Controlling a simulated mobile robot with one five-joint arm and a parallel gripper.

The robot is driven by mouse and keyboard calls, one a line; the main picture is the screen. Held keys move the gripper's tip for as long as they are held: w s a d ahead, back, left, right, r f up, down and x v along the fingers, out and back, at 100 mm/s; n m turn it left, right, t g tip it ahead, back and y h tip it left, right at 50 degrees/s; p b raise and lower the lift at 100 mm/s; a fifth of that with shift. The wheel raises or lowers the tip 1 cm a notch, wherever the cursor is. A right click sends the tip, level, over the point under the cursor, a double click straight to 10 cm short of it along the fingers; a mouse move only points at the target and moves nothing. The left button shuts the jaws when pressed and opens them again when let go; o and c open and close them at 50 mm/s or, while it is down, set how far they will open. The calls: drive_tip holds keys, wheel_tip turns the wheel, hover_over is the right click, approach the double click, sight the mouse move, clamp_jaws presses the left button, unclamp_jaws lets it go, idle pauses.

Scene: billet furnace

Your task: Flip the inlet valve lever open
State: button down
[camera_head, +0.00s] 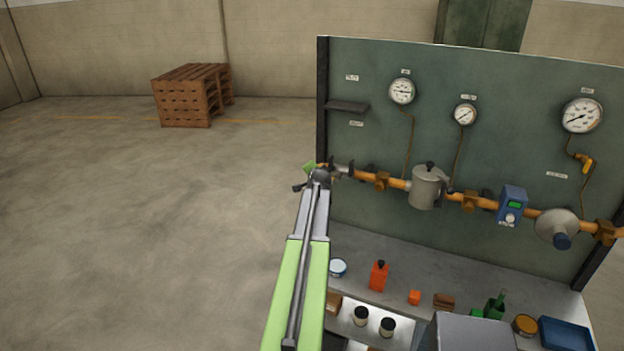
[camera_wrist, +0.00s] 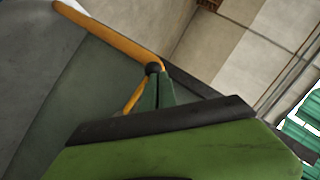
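My gripper (camera_head: 306,177) is at the left end of the orange pipe (camera_head: 397,183) on the green panel, and my arm hides part of this spot. A grey fitting (camera_head: 343,170) shows on the pipe just right of it. I cannot pick out the inlet valve lever for sure. In the wrist view the orange pipe (camera_wrist: 112,35) ends near a dark round knob (camera_wrist: 153,68). A thin orange piece (camera_wrist: 135,97) runs down from there, beside a green upright part. My gripper's green body fills the bottom. I cannot tell whether the fingers are open or touch anything.
The panel (camera_head: 480,100) carries several gauges, a grey canister (camera_head: 427,187) and a blue meter (camera_head: 512,204). A bench (camera_head: 400,258) below holds an orange bottle (camera_head: 379,276), tins and a blue tray (camera_head: 565,334). The floor left is clear up to a wooden crate (camera_head: 183,103).

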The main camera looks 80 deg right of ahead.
drive_tip(key=shift+s+d+r, duration=0.1)
drive_tip(key=shift+d, duration=0.05)
drive_tip(key=d+r+p+v, duration=0.1)
drive_tip(key=r+p+v, duration=0.1)
drive_tip(key=p+v, duration=0.6)
drive_tip(key=v, duration=0.5)
drive_tip(key=shift+s+d+r, duration=0.2)
drive_tip(key=shift+d+r, duration=0.05)
